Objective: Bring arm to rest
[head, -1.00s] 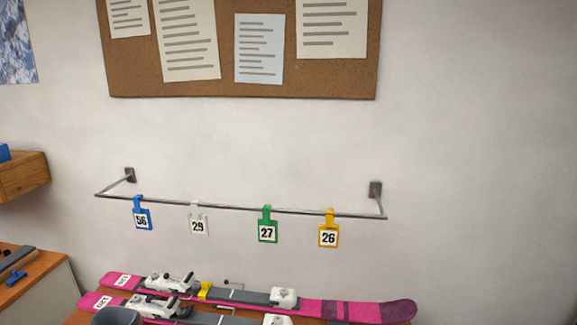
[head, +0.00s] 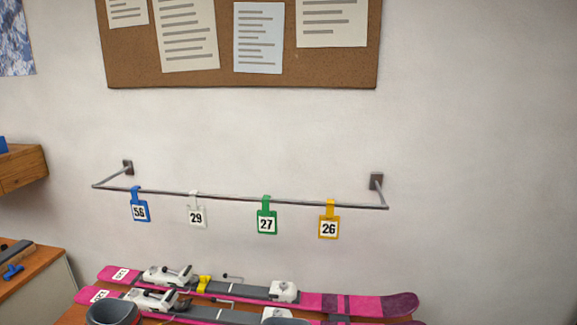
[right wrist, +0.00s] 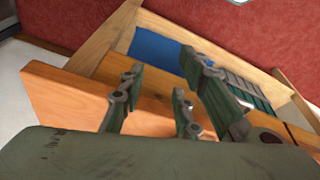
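No arm of mine shows in the head view, and my left gripper is out of sight. In the right wrist view, my right gripper (right wrist: 163,82) has its dark green fingers spread apart with nothing between them. Behind the fingers are an orange-brown wooden surface (right wrist: 65,95) and a wooden frame (right wrist: 125,28) with a blue panel (right wrist: 158,48). I cannot tell whether the fingers touch the wood.
A wall rail (head: 230,198) carries tags 56 (head: 139,211), 29 (head: 197,216), 27 (head: 266,222) and 26 (head: 328,229). Pink skis (head: 380,304) with bindings lie on the bench below. A dark grey boot-like thing (head: 113,313) stands in front. A side cabinet (head: 48,288) is at left.

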